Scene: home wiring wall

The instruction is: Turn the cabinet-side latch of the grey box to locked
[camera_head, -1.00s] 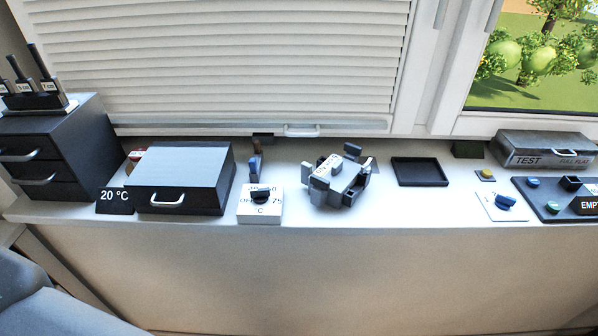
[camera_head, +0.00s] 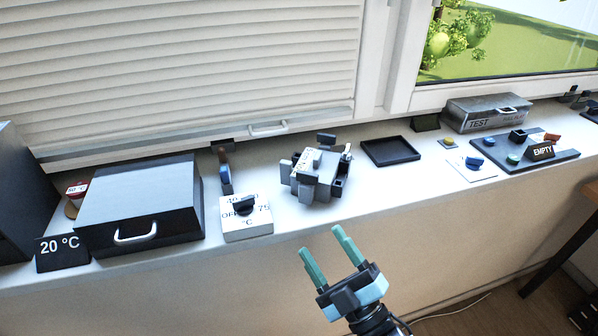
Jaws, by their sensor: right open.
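A small grey box (camera_head: 322,160) with a printed pale top and several dark grey blocks sticking out around it stands on the white sill, in the middle of the head view. One block on its left, toward the cabinet, is likely the cabinet-side latch (camera_head: 286,170); whether it is locked is too small to tell. My right gripper (camera_head: 320,241) is open and empty in front of the sill, its two green fingers pointing up toward the box, well apart from it. My left gripper is out of view.
The dark cabinet (camera_head: 25,195) is at the left edge. A black tray (camera_head: 391,150) and a TEST case (camera_head: 487,112) are to the right.

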